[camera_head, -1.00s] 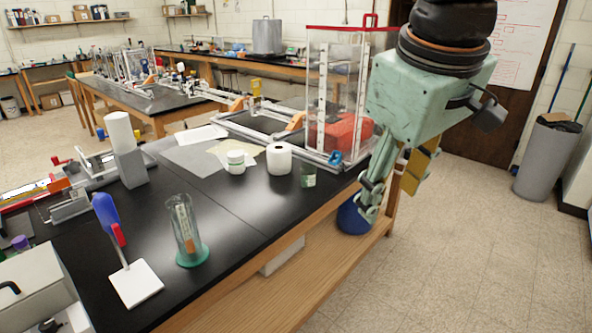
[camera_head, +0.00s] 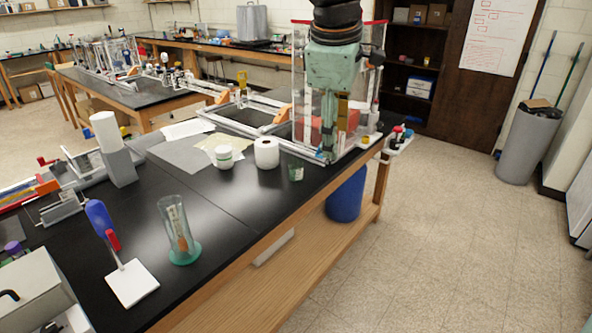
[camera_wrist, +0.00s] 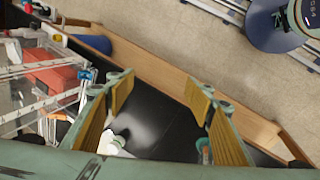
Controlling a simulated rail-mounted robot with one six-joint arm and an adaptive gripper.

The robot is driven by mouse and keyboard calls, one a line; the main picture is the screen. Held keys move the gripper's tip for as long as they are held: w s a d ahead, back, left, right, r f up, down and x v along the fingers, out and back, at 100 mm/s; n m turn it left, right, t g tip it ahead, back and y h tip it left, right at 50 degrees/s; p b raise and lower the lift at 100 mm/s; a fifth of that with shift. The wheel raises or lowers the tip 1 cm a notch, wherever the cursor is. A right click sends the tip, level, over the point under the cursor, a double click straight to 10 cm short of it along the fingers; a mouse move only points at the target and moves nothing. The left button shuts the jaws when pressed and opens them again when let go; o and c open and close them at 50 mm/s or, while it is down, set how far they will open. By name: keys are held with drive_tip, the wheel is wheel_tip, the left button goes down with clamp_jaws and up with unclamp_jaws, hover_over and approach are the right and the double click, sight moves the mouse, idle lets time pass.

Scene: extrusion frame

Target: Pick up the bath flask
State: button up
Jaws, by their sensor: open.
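A small clear greenish glass vessel (camera_head: 295,171) stands upright on the black bench near its front edge, right of a white paper roll (camera_head: 267,153). A taller clear cylinder (camera_head: 178,232) with a green base stands nearer, at the left. I cannot tell for sure which is the bath flask. My gripper (camera_head: 328,153) is raised at the right, in front of the clear box, apart from both vessels. In the wrist view its yellow-padded fingers (camera_wrist: 160,90) are spread and empty. A small greenish piece (camera_wrist: 203,148) shows by the right finger, partly hidden.
A clear red-rimmed box (camera_head: 302,90) with a red object inside stands behind my gripper. A white jar (camera_head: 223,157) is left of the roll. A blue drum (camera_head: 347,195) sits below the bench (camera_head: 225,195). The floor at right is open; a grey bin (camera_head: 527,145) stands beyond.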

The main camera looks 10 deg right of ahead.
drive_tip(key=w+a+f+n+p, duration=0.1)
drive_tip(key=w+f+n+p, duration=0.25)
drive_tip(key=w, duration=0.95)
drive_tip(key=n+h+p, duration=0.2)
drive_tip(key=n+p, duration=0.4)
drive_tip(key=n, duration=0.5)
hover_over(296, 169)
drive_tip(key=s+a, duration=0.1)
drive_tip(key=a, duration=0.2)
wheel_tip(296, 169, down, 17)
drive_tip(key=shift+w+a+f, duration=0.2)
drive_tip(key=shift+a+f, duration=0.1)
drive_tip(key=shift+f, duration=0.2)
drive_tip(key=shift+f, duration=0.1)
drive_tip(key=shift+x, duration=4.25)
drive_tip(key=shift+f, duration=0.2)
drive_tip(key=shift+x, duration=2.4)
drive_tip(key=shift+s, duration=0.1)
drive_tip(key=shift+c, duration=0.3)
